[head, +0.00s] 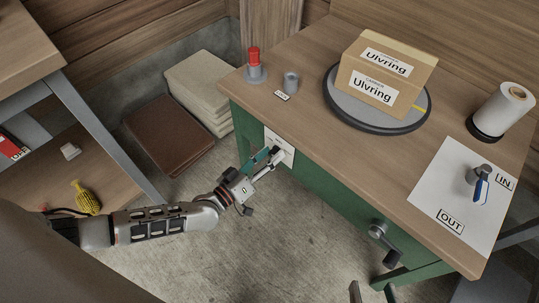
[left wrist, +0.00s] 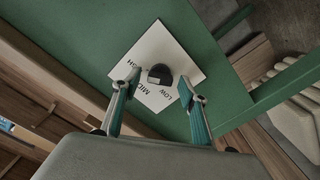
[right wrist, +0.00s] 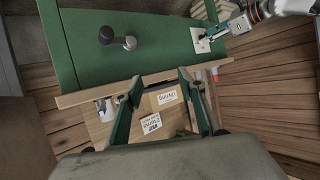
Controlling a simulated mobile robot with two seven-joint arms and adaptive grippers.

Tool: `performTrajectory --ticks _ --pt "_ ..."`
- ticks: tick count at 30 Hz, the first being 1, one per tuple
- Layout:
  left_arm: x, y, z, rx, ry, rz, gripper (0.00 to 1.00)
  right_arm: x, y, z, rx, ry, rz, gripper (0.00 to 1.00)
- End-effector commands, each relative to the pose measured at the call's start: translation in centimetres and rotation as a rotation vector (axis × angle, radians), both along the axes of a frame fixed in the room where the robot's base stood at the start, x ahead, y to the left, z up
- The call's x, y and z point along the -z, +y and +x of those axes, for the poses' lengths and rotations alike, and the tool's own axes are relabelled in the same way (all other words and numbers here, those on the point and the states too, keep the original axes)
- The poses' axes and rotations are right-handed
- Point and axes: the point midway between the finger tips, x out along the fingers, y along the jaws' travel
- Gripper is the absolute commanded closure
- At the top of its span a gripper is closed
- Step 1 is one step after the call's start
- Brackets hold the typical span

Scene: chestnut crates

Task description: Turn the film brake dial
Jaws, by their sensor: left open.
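The film brake dial (left wrist: 160,74) is a small dark knob on a white plate (left wrist: 188,58) marked LOW, MID and HIGH. The plate (head: 287,153) is on the green front of the bench, with the dial mostly hidden by my gripper in the head view. My left gripper (head: 268,160) is at the plate. In the left wrist view its open fingers (left wrist: 159,86) stand on either side of the dial, with gaps showing. My right gripper (right wrist: 159,82) is open and empty, facing the bench. Two tips at the bottom edge of the head view appear to be its fingers.
A crank handle (head: 383,236) sticks out of the green front (head: 325,185).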

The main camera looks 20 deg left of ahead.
Motion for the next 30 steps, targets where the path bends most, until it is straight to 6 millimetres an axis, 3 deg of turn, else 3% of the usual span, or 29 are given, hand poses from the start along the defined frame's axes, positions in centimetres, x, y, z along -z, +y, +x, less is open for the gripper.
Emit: performTrajectory --ticks 1,5,15,24,25,26,30 --pt "0.0 0.0 0.0 0.0 0.0 0.0 0.62 0.1 0.0 -0.1 0.0 0.002 -0.001 0.6" --pt "0.0 0.0 0.0 -0.001 -0.001 0.0 0.95 0.3 0.0 -0.2 0.0 0.007 -0.003 0.6" --pt "-0.4 0.0 0.1 -0.002 -0.028 0.063 0.95 -0.1 -0.2 -0.1 -0.001 0.001 -0.014 0.6" --pt "0.0 0.0 0.0 0.0 -0.033 0.088 0.95 1.5 -0.5 -1.1 -0.003 0.038 -0.033 0.6" --pt "0.0 0.0 0.0 0.0 -0.033 0.088 0.66 1.5 -0.5 -1.1 -0.003 0.037 -0.033 0.6" --pt "0.0 0.0 0.0 0.0 -0.033 0.088 0.58 1.4 -0.5 -1.0 -0.003 0.036 -0.032 0.6" --pt "0.0 0.0 0.0 0.0 -0.032 0.087 0.57 1.2 -0.5 -0.9 -0.002 0.03 -0.03 0.6"
